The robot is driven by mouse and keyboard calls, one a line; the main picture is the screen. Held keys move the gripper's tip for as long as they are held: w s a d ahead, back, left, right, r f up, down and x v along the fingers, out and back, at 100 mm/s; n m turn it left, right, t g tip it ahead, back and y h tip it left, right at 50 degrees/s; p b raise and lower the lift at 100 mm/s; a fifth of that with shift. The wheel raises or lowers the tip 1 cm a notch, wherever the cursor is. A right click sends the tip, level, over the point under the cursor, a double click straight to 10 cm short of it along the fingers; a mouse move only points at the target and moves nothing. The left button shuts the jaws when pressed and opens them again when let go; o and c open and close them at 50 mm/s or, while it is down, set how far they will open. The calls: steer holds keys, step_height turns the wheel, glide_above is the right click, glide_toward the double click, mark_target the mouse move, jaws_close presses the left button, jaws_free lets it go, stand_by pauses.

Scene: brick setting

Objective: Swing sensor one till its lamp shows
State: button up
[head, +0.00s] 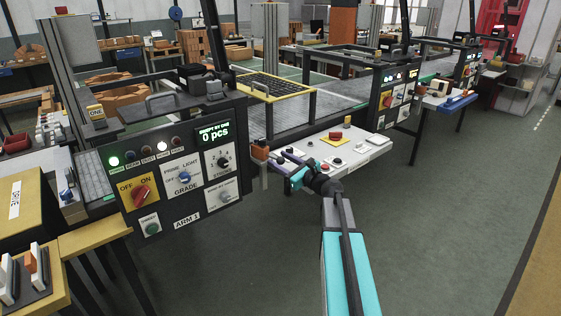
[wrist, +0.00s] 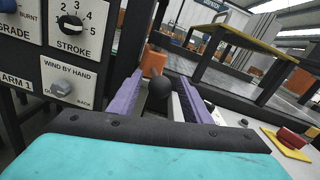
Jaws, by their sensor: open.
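My gripper (head: 278,158) is over the left end of the white control desk (head: 345,150), beside the dark panel marked ARM 1. Its purple fingers are apart in the wrist view (wrist: 162,82). A black ball knob (wrist: 158,96) shows in the gap between them, and whether they touch it I cannot tell. An orange block (wrist: 153,62) is just beyond the knob; it also shows left of my gripper in the head view (head: 260,150). No label on it is readable, so I cannot tell whether it is sensor one. No lit lamp shows on it.
The ARM 1 panel (head: 205,185) stands close left, with a lit green lamp and a display reading 0 pcs. A red button on a yellow plate (wrist: 291,140) is to the right of my gripper. A yellow-framed grid (head: 268,86) is behind. Open floor (head: 450,220) lies right.

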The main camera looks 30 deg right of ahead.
jaws_close()
stand_by(0.3)
